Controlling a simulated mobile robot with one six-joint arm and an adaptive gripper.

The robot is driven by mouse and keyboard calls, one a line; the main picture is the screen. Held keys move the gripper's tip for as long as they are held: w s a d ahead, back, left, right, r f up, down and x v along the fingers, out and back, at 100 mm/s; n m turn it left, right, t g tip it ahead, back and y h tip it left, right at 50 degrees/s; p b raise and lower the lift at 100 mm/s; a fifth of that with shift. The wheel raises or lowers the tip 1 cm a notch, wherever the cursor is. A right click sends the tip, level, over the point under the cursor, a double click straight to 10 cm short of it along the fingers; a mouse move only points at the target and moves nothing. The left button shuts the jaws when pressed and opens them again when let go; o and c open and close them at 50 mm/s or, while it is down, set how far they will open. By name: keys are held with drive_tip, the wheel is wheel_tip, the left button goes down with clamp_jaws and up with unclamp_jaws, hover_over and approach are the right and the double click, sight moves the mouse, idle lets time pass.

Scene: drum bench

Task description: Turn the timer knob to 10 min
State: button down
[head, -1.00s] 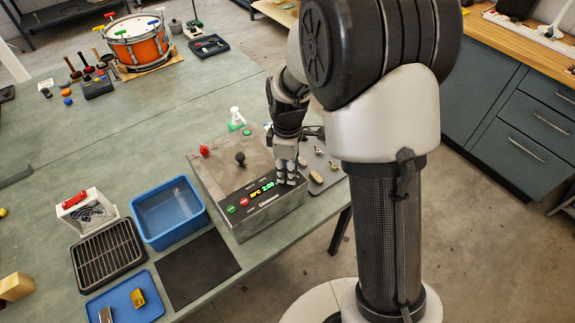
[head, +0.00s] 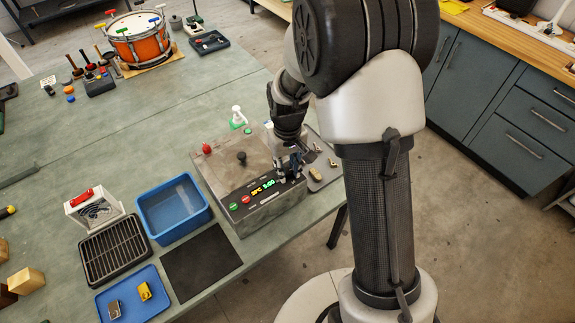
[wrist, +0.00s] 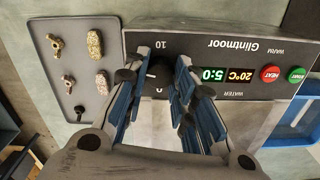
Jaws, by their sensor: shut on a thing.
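The grey metal ultrasonic-style machine (head: 222,165) stands on the bench, and its front panel also fills much of the wrist view (wrist: 215,48). My gripper (head: 290,174) points down at the right end of that panel. In the wrist view, the dark timer knob (wrist: 160,72) sits between the blue-padded fingers, which are shut on it. The fingers hide much of the knob. A "10" mark (wrist: 160,42) shows beside it; the picture is upside down. The green timer display (head: 269,184) reads 5:00, partly covered by a finger in the wrist view. The yellow display (wrist: 239,76) reads 20°C.
A red button (wrist: 270,74) and a green button (wrist: 297,75) lie along the panel. A grey tray (wrist: 74,55) of small fittings is close beside the machine. A blue tub (head: 173,208), a black mat (head: 202,262) and a wire rack (head: 115,249) stand at the left.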

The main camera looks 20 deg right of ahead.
drive_tip(key=m+p, duration=0.1)
drive_tip(key=m, duration=1)
drive_tip(key=shift+p, duration=0.4)
drive_tip(key=shift+m, duration=2)
drive_tip(key=c, duration=1.3)
unclamp_jaws()
drive_tip(key=shift+r, duration=0.1)
